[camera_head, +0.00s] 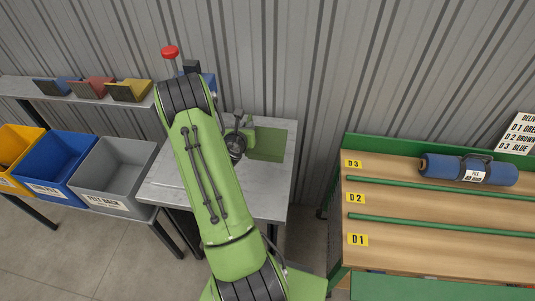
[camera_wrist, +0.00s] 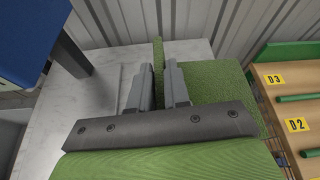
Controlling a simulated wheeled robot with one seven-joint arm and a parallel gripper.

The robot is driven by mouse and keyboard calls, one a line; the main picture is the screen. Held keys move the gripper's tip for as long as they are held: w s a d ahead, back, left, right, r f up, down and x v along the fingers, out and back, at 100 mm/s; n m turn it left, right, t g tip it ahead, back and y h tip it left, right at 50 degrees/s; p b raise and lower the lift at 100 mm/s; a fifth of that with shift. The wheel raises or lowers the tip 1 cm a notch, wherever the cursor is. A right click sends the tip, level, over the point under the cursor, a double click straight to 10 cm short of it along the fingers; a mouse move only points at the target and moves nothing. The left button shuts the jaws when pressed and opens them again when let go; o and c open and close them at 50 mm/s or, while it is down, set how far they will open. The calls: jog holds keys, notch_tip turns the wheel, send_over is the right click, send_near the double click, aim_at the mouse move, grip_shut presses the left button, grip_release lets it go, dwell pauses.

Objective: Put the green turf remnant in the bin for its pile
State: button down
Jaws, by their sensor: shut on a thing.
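The green turf remnant (camera_head: 268,144) shows as a flat green piece at the right of the grey table, just past my gripper (camera_head: 244,138). In the wrist view a thin upright strip of green turf (camera_wrist: 158,55) stands between my gripper's fingers (camera_wrist: 160,80), which are shut on it. A wider green turf face (camera_wrist: 218,82) lies right beside the fingers; I cannot tell how the two parts join. To the left are a grey bin (camera_head: 115,201), a blue bin (camera_head: 45,186) and a yellow bin (camera_head: 12,184). Their labels are too small to read surely.
The grey table (camera_head: 270,205) is otherwise mostly bare. A shelf (camera_head: 70,97) with small blue, red and yellow holders is above the bins. At right, a rack (camera_head: 430,246) marked D1 to D3 holds a blue roll (camera_head: 445,168). A corrugated wall stands close behind.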

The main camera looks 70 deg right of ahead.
notch_tip(320, 180, down, 10)
jog(key=b, duration=0.3)
jog(key=shift+s+f+b, duration=0.1)
jog(key=shift+b, duration=0.3)
jog(key=c, duration=1.1)
grip_release()
